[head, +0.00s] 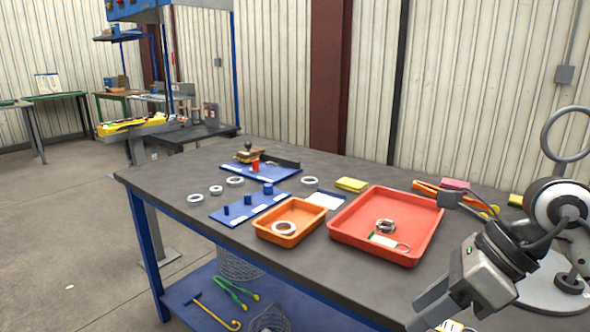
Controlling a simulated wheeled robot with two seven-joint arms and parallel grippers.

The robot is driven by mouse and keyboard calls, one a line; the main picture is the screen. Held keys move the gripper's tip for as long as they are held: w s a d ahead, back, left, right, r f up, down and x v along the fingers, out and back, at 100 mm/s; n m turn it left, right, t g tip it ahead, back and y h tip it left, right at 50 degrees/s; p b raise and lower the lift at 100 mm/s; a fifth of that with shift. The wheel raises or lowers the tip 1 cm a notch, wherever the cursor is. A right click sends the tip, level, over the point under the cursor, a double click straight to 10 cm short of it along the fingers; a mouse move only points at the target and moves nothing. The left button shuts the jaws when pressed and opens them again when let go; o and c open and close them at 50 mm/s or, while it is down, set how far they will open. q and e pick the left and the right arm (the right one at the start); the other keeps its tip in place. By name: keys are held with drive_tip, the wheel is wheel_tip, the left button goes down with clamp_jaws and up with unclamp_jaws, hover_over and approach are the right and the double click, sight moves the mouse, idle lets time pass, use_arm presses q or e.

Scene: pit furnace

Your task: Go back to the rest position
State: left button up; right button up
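My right gripper (432,303) comes in from the lower right, over the front right edge of the dark workbench (345,262). Its fingers point down and left, and the gap between them is not clear from this angle. I see nothing held in it, but its lower end runs near the bottom edge of the picture. It is apart from the red tray (347,238). My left gripper is out of view.
The red tray holds metal rings and a tagged ring. An orange tray (262,235) holds one ring (284,228). Blue peg boards (237,210), loose rings (196,198) and a yellow block (352,185) lie on the bench. The floor at left is clear.

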drive_tip(key=s+a+r+m+g+y+p, duration=0.1)
drive_tip(key=s+a+r+m+y, duration=0.1)
drive_tip(key=a+y, duration=0.4)
drive_tip(key=s+a+r+m+g+y, duration=0.1)
drive_tip(key=s+a+r+m+y, duration=0.15)
drive_tip(key=a+y, duration=0.35)
drive_tip(key=w+d+f+m+t+h+p, duration=0.1)
drive_tip(key=w+d+f+m+t+h, duration=0.35)
drive_tip(key=m+t, duration=0.85)
drive_tip(key=w+d+f+m+t+h, duration=0.1)
drive_tip(key=d+f+m+t+h, duration=0.45)
drive_tip(key=m, duration=1.35)
drive_tip(key=s+f+m+g+h, duration=0.2)
drive_tip(key=s+f+m+g, duration=0.1)
drive_tip(key=f, duration=0.6)
drive_tip(key=s+a+f+m+g+h, duration=0.1)
drive_tip(key=s+f+m+g+h, duration=0.2)
drive_tip(key=s+f, duration=0.5)
drive_tip(key=shift+a+f+m+g+p, duration=0.15)
drive_tip(key=shift+f+m+g+p, duration=0.5)
drive_tip(key=shift+m, duration=0.6)
drive_tip(key=shift+f, duration=0.1)
